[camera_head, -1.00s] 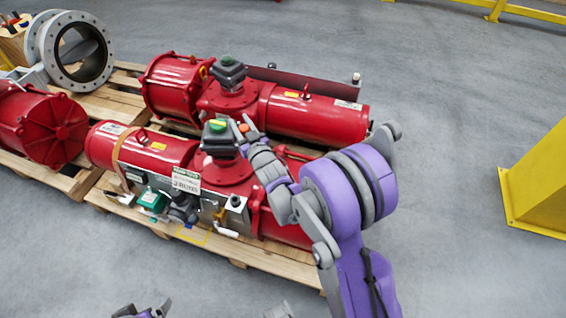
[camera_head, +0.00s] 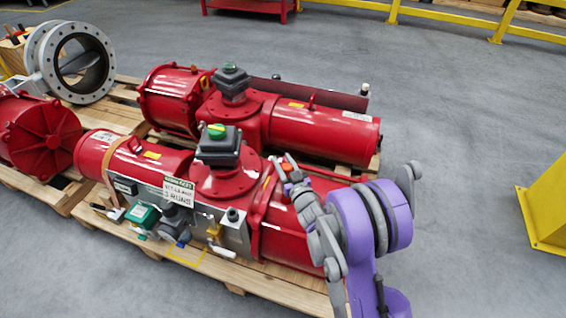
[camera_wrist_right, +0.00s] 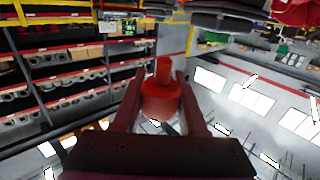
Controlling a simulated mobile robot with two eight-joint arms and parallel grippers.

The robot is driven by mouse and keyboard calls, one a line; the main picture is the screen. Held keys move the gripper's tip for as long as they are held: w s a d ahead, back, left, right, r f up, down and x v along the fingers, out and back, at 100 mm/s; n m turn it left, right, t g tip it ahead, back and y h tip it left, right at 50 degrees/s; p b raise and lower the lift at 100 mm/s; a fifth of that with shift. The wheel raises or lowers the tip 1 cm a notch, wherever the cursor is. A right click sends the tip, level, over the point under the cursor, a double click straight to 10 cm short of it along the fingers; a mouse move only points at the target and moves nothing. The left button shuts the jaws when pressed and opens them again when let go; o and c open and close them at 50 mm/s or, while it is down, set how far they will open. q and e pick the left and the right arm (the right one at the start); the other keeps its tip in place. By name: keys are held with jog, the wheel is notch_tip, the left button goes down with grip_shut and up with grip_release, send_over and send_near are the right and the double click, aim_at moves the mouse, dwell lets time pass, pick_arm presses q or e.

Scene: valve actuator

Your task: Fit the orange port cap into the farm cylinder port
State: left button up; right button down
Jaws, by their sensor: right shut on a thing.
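My right gripper (camera_head: 283,166) is shut on the orange port cap (camera_head: 288,168). They are above the near red actuator (camera_head: 206,181), just right of its black box with the green top. In the right wrist view the cap (camera_wrist_right: 161,100) is orange-red, with a wide body and a narrower stem, held between the two fingers (camera_wrist_right: 160,95). The far red actuator (camera_head: 325,130) lies behind the gripper, with its long cylinder toward the right. I cannot make out a port opening on either cylinder. My left gripper is not in view.
Both actuators lie on wooden pallets (camera_head: 236,281). Black switch boxes (camera_head: 219,151) stand up on them. A grey flanged valve (camera_head: 85,62) and another red unit (camera_head: 38,135) are at left. A yellow post (camera_head: 548,195) stands at right. Grey floor is clear between.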

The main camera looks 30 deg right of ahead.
jog(key=shift+f, duration=0.1)
jog(key=shift+f+b, duration=2.35)
jog(key=shift+f, duration=0.55)
jog(key=shift+f+b, duration=1.2)
jog(key=shift+f, duration=0.05)
jog(key=shift+r, duration=0.1)
jog(key=shift+r+p, duration=0.9)
jog(key=shift+r, duration=0.05)
jog(key=shift+f, duration=0.3)
dwell(0.6)
jog(key=shift+f+b, duration=0.35)
jog(key=shift+b, duration=0.15)
jog(key=shift+f+b, duration=0.35)
jog(key=shift+f, duration=0.05)
